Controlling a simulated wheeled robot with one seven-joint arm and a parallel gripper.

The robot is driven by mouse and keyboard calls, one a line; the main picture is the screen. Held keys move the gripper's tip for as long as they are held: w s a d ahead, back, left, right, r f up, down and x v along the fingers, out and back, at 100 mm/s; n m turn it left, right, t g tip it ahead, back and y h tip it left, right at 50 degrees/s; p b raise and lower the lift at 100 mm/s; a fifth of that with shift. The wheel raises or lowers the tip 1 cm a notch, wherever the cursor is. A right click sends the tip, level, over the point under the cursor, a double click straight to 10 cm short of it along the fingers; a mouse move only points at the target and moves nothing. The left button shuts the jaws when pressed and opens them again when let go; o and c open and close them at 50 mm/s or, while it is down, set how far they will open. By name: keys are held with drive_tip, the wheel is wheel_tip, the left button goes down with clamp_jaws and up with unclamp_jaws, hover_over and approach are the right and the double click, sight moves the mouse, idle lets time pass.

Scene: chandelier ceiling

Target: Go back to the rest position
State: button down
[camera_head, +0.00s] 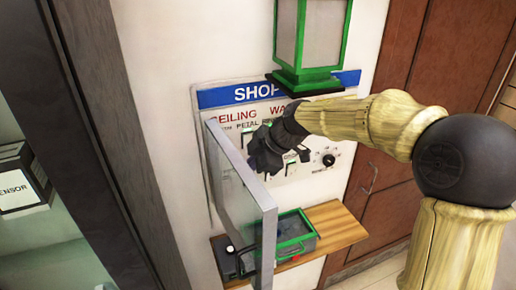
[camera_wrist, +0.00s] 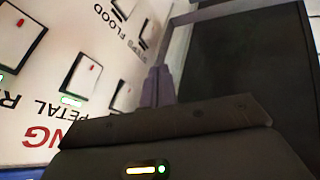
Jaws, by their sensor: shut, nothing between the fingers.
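My gripper (camera_head: 264,158) is dark and shut, with nothing held. It is in front of the white switch panel (camera_head: 318,178) on the wall, close to the inner side of the open grey cover door (camera_head: 240,195). My arm comes in from the right and hides part of the panel. In the wrist view my gripper's fingers (camera_wrist: 158,86) are together beside several white rocker switches, one of them a switch (camera_wrist: 82,76) with a lit green mark. Whether the fingers touch the panel or the door cannot be told.
A green-framed lantern (camera_head: 312,45) is above the panel. Below it, a wooden shelf (camera_head: 338,226) holds a green-rimmed box (camera_head: 292,235). A dark wooden post (camera_head: 118,130) stands at left, with a sensor box (camera_head: 22,185) beyond. Brown doors (camera_head: 436,62) are at right.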

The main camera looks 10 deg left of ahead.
drive_tip(key=s+d+f+m+h, duration=0.2)
drive_tip(key=s+d+f+m, duration=0.2)
drive_tip(key=s+d+m, duration=0.2)
drive_tip(key=s+d+f+m+h, duration=0.2)
drive_tip(key=s+d+f+m, duration=0.3)
drive_tip(key=d+m, duration=0.3)
drive_tip(key=s+d+f+m+h, duration=0.2)
drive_tip(key=s+d+f+m, duration=0.3)
drive_tip(key=d, duration=0.7)
drive_tip(key=s+m, duration=0.2)
drive_tip(key=m, duration=0.1)
drive_tip(key=shift+s+h, duration=0.2)
drive_tip(key=shift+h, duration=0.2)
drive_tip(key=shift+d+r, duration=0.1)
